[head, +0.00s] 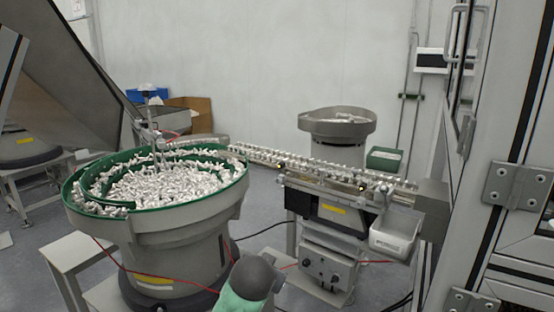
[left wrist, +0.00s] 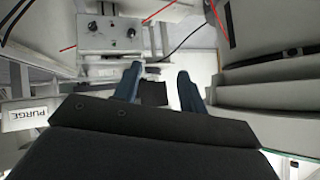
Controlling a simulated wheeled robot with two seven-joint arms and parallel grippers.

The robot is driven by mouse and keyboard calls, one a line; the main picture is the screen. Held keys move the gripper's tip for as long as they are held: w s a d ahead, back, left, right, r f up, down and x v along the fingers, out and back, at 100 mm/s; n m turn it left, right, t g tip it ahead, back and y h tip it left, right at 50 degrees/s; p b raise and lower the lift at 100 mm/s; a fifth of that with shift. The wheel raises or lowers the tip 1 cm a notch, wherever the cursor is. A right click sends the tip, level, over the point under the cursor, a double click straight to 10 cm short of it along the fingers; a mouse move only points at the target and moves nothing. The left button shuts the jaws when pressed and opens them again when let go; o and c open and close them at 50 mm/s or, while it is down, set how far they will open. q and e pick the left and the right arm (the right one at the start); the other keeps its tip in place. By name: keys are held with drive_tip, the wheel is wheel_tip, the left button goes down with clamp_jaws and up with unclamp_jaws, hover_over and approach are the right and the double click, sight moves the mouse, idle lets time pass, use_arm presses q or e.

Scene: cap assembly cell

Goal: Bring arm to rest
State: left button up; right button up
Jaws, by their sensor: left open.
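My left gripper (left wrist: 158,72) shows in the left wrist view with its two blue fingers apart. Nothing is visible between the fingers. A grey control box (left wrist: 110,33) with knobs lies beyond the fingers at the upper left. In the head view a rounded grey and green part of one of my arms shows at the bottom centre, but no gripper is in view there. My right gripper is not in view.
A large bowl feeder (head: 160,233) full of small white parts stands left of centre in the head view. A linear track (head: 325,167) runs right from it. A white bin (head: 395,236) hangs at the right, and a PURGE label (left wrist: 25,116) shows in the wrist view.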

use_arm(q)
drive_tip(key=s+a+f+n+g+p, duration=0.1)
drive_tip(key=s+a+f+g, duration=0.1)
drive_tip(key=s+f, duration=0.6)
drive_tip(key=s+a+f+n+g+p, duration=0.1)
drive_tip(key=s+a+f, duration=0.4)
drive_tip(key=s, duration=1.2)
drive_tip(key=s+a+f+n+g+p, duration=0.1)
drive_tip(key=s+a+f+g, duration=0.3)
drive_tip(key=s+f, duration=0.7)
drive_tip(key=shift+s+a+f+g+p, duration=0.15)
drive_tip(key=shift+s+f+g+p, duration=0.15)
drive_tip(key=shift+s+g+p, duration=0.65)
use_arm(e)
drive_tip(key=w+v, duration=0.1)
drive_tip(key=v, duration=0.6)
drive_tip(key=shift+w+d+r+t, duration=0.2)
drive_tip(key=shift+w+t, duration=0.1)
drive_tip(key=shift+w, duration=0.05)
use_arm(q)
drive_tip(key=shift+s+t, duration=0.25)
drive_tip(key=shift+t, duration=0.2)
